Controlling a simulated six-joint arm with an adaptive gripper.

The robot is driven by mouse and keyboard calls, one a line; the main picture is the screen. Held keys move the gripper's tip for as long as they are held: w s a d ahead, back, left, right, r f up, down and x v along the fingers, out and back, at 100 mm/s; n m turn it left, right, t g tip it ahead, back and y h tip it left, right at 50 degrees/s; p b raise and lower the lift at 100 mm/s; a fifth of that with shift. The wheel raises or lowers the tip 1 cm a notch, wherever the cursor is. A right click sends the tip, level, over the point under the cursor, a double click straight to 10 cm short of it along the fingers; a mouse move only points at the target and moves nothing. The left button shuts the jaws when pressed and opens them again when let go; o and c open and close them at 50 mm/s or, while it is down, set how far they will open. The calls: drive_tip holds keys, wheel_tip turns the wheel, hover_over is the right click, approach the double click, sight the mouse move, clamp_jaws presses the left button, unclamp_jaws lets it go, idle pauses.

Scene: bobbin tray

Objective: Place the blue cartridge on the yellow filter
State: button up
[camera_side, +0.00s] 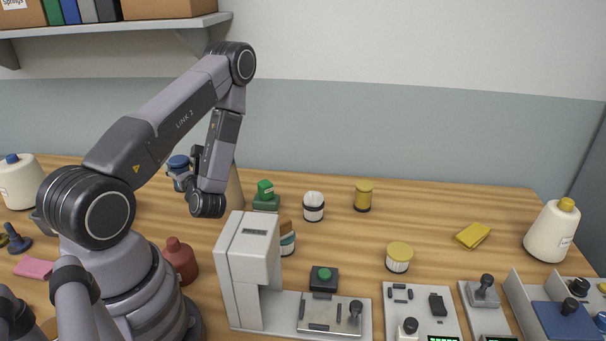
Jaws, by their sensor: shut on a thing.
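My gripper (181,177) is at the left of the table, raised and partly behind my own wrist. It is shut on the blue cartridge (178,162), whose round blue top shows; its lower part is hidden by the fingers. Two yellow-topped things could be the yellow filter. One is a yellow cylinder (363,196) with a dark base, upright at the middle back. The other is a short cream jar (399,258) with a yellow top, nearer the front. Both stand well to the right of my gripper, apart from it.
A white jar (313,208) with a dark band and a green block (265,190) stand between. A light grey machine (248,262) rises at the front middle. A yellow pad (473,236) and a thread cone (552,231) are right. The table's back right is clear.

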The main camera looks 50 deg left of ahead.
drive_tip(key=w+d+r+m+t+h, duration=0.2)
drive_tip(key=w+d+r+m+t, duration=0.15)
drive_tip(key=w+d, duration=0.35)
drive_tip(key=w+d+r+m+t+h, duration=0.15)
drive_tip(key=w+d+t, duration=0.25)
drive_tip(key=w, duration=0.4)
drive_tip(key=w+d+r+m+t+h, duration=0.1)
drive_tip(key=w+d+r+m+t, duration=0.25)
drive_tip(key=w+d, duration=0.35)
drive_tip(key=m+t+h, duration=0.6)
drive_tip(key=m+h, duration=0.2)
drive_tip(key=h, duration=0.3)
hover_over(400, 250)
drive_tip(key=shift+n, duration=0.25)
drive_tip(key=shift+f, duration=8.1)
drive_tip(key=shift+f, duration=0.15)
